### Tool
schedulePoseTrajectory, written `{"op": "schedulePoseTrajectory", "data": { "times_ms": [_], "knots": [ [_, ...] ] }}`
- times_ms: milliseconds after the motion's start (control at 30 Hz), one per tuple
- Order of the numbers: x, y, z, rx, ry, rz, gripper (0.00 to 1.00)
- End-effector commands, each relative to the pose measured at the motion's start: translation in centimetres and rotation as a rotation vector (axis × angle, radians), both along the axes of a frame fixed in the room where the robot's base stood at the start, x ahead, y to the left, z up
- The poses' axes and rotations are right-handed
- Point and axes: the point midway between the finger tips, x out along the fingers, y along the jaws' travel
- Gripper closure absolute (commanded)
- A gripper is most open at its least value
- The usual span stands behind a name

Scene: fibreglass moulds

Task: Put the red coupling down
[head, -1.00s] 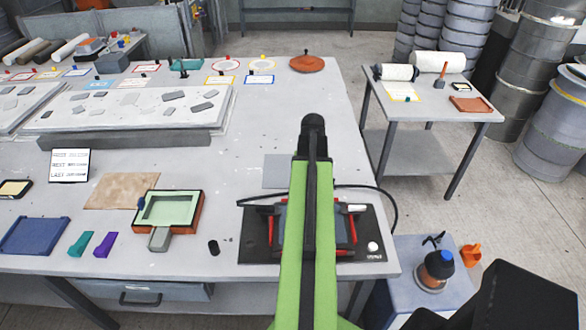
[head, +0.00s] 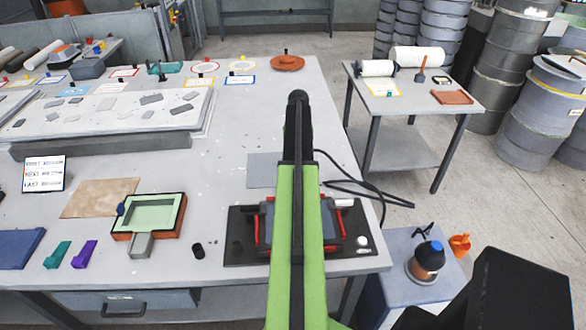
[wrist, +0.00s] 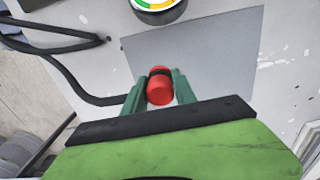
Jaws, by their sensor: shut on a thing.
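The red coupling (wrist: 160,92), a small red cylinder with a dark band, is between the green fingers of my gripper (wrist: 158,78) in the wrist view. My gripper is shut on it. A flat grey sheet (wrist: 205,50) lies on the table beyond and beneath the coupling; I cannot tell how high the coupling is above it. In the head view part of the grey sheet (head: 262,170) shows left of my green arm, which hides the gripper and the coupling.
A round dial (wrist: 157,8) stands at the sheet's far edge. A black cable (wrist: 60,75) runs left of the gripper. A black fixture with red bars (head: 240,250) sits at the table's front.

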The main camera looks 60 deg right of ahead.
Motion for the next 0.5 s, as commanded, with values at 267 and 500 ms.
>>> {"op": "schedulePoseTrajectory", "data": {
  "times_ms": [267,500],
  "knots": [
    [2.0,-0.2,-1.2,0.000,0.000,-0.001,1.00],
    [2.0,-0.2,-4.6,0.000,0.000,0.000,1.00]
  ]
}}
